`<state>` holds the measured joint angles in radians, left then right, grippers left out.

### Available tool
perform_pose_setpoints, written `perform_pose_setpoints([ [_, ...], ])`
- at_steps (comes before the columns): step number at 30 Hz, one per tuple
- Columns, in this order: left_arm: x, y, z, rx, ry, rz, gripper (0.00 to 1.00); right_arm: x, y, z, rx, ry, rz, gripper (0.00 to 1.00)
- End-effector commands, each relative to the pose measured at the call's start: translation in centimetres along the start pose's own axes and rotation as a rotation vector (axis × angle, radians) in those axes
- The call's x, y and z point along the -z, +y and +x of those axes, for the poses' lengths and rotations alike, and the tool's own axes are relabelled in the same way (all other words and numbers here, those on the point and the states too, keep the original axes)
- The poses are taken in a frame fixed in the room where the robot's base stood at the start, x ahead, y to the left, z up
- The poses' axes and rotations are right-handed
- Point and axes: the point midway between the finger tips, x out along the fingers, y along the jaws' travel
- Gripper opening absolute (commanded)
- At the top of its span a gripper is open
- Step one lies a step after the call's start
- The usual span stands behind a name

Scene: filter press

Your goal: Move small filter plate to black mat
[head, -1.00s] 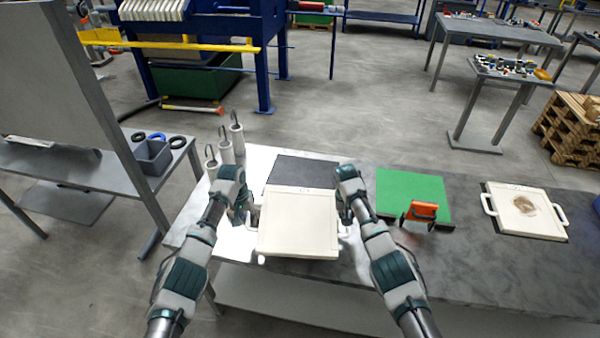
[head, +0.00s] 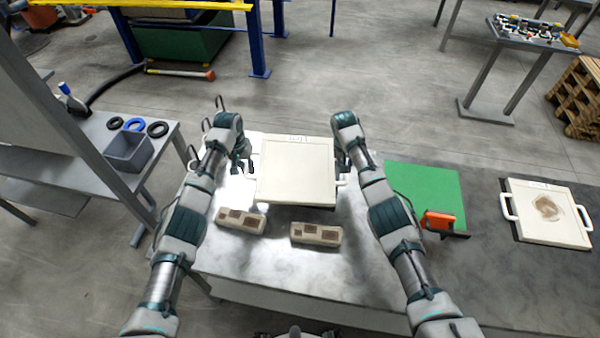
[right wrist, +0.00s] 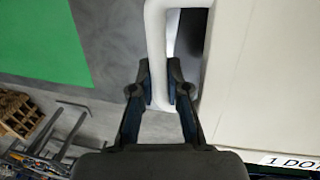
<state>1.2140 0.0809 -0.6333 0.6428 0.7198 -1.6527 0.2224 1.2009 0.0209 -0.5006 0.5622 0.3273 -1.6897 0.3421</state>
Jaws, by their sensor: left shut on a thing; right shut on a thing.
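The small filter plate (head: 297,172) is a white square panel with a side handle at each edge, held roughly level over the back of the table. My left gripper (head: 247,165) is at its left handle and shut on it. My right gripper (head: 342,165) is at its right handle. In the right wrist view, the right fingers (right wrist: 160,80) are closed around the white handle (right wrist: 156,40). The plate covers nearly all of the black mat area; only a dark strip shows under its near edge, mat or shadow. Whether the plate touches the mat cannot be told.
Two beige blocks with brown patches (head: 316,234) lie on the table in front of the plate. A green mat (head: 425,190) and an orange-handled tool (head: 438,221) lie to the right. A stained white plate (head: 547,212) lies further right. A grey bin (head: 128,150) stands left.

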Motion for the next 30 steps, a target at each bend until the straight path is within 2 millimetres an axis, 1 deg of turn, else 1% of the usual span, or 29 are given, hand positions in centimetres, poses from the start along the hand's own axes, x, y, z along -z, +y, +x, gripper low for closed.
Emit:
perform_pose_setpoints([
  [1,0.1,0.3,-0.1,-0.004,0.002,0.004,0.0,0.1,-0.2,-0.2,0.005,0.004,-0.003,0.0],
  [10,0.1,0.3,-0.1,-0.005,0.002,0.005,0.0,0.1,-0.3,-0.2,0.005,0.003,-0.003,0.0],
  [17,0.2,0.2,0.3,-0.005,0.001,0.004,0.0,0.1,-0.3,0.3,0.004,0.001,-0.004,0.0],
  [23,0.1,0.1,1.4,-0.005,-0.002,0.004,0.0,0.0,-0.5,1.3,0.004,-0.002,-0.004,0.0],
  [30,0.0,-0.1,3.3,-0.006,-0.009,0.003,0.0,-0.1,-0.7,3.2,0.003,-0.009,-0.005,0.0],
])
